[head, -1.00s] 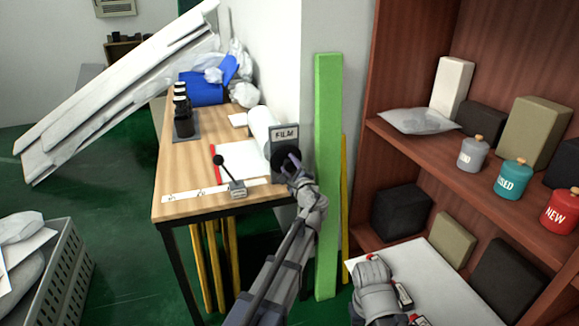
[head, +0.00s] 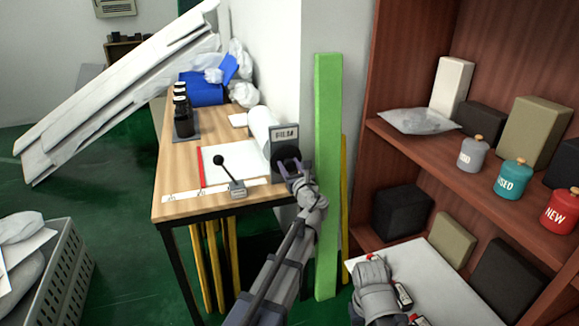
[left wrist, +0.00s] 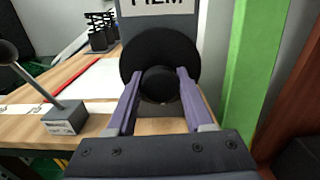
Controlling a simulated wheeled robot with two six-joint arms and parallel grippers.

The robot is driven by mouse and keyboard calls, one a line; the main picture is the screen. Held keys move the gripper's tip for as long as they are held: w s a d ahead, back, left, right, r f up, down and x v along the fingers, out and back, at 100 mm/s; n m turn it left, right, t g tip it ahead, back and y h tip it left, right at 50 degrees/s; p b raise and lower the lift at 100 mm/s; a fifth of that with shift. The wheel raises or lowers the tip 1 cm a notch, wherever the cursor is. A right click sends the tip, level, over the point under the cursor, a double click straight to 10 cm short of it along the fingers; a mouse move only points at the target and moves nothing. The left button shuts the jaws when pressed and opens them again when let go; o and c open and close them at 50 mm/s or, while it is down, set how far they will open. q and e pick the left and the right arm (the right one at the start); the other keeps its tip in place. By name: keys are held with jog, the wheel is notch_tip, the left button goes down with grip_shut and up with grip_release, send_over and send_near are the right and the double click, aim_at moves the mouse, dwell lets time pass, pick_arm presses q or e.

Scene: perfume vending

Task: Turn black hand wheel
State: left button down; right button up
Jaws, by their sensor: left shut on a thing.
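The black hand wheel (head: 285,158) is on the front of the grey film dispenser (head: 284,138) at the right edge of the wooden table. In the left wrist view the wheel (left wrist: 133,60) is a dark disc with a round hub (left wrist: 159,83) in its middle. My left gripper (head: 292,167) is at the wheel, and in the left wrist view its two purple fingers (left wrist: 157,82) sit on either side of the hub, shut on it.
A small black-knobbed lever (head: 230,177) stands left of the dispenser. A white sheet (head: 230,163) and dark bottles (head: 183,115) are on the table (head: 188,210). A green post (head: 327,180) stands close right of my left arm, beside the brown shelf (head: 405,150).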

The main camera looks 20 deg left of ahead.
pick_arm(q)
jog(key=m, duration=0.4)
jog(key=shift+m, duration=0.3)
jog(key=m, duration=0.3)
jog(key=shift+m, duration=0.4)
jog(key=m, duration=0.4)
jog(key=shift+s, duration=0.1)
jog(key=shift+m, duration=2)
jog(key=shift+c, duration=1.5)
grip_release()
jog(key=shift+m, duration=0.3)
jog(key=v, duration=0.7)
jog(key=shift+s+d, duration=0.25)
jog(key=shift+s, duration=0.05)
